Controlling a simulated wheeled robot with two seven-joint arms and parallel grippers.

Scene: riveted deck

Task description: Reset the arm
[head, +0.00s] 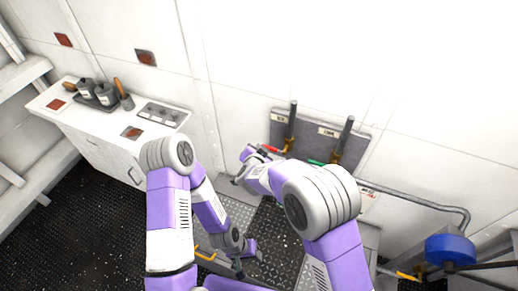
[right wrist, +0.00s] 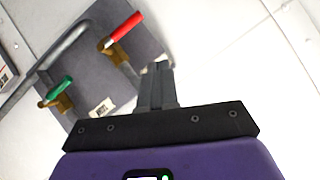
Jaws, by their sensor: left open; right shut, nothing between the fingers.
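The task names my arm only. My left gripper (head: 246,260) is low in the head view, open and empty above the metal floor plates. My right arm reaches forward to the grey wall panel. Its gripper (right wrist: 157,72) is shut on nothing in the right wrist view, with the fingertips beside the red-handled valve (right wrist: 124,28) and apart from it as far as I can tell. In the head view the right arm partly covers the right gripper. The red handle (head: 269,148) and the green handle (head: 316,162) show there too; the green handle (right wrist: 61,87) is left in the wrist view.
The grey panel (head: 318,119) carries two pipes. A white counter (head: 75,113) with canisters and knobs stands at the left. A blue round object (head: 449,249) and a bent pipe are at the right. Dark textured floor (head: 85,240) lies open at the lower left.

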